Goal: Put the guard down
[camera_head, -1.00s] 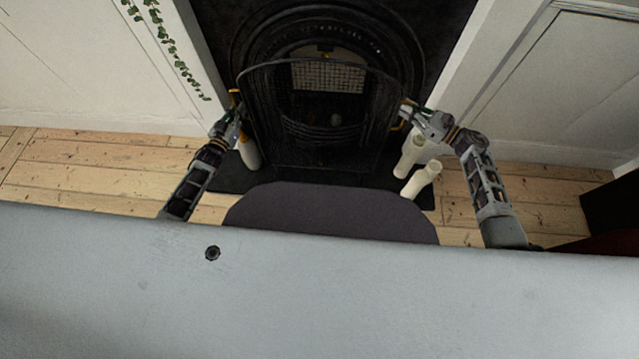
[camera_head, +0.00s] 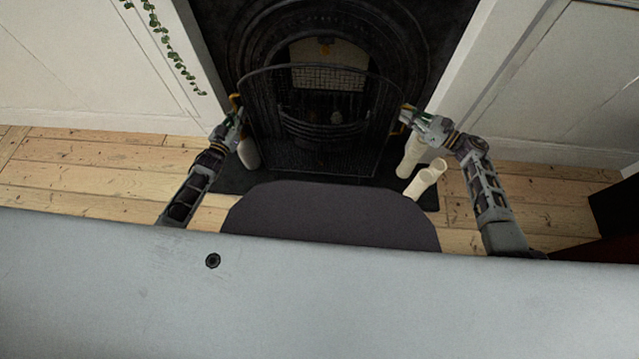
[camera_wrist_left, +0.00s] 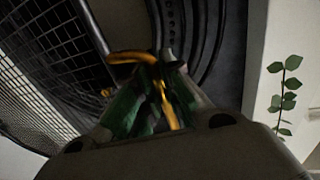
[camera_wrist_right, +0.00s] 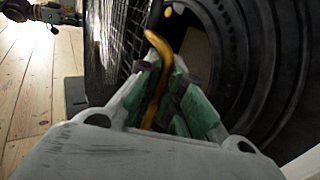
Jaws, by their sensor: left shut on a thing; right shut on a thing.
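The guard (camera_head: 318,148) is a black wire-mesh screen with a curved top edge, upright in front of the black fireplace (camera_head: 325,45). Its mesh also shows in the left wrist view (camera_wrist_left: 45,60) and the right wrist view (camera_wrist_right: 110,40). My left gripper (camera_head: 237,116) is shut on the brass handle at its left side; that handle (camera_wrist_left: 130,57) shows in the left wrist view. My right gripper (camera_head: 408,116) is shut on the brass handle at its right side, seen in the right wrist view (camera_wrist_right: 158,45). Whether its lower edge touches the dark hearth (camera_head: 235,178) I cannot tell.
Cream candles (camera_head: 425,178) stand on the hearth at the right, close to my right arm. Another pale candle (camera_head: 249,153) stands at the left beside my left gripper. Floorboards (camera_head: 100,165) to the left are clear. A dark object (camera_head: 610,205) is at the far right.

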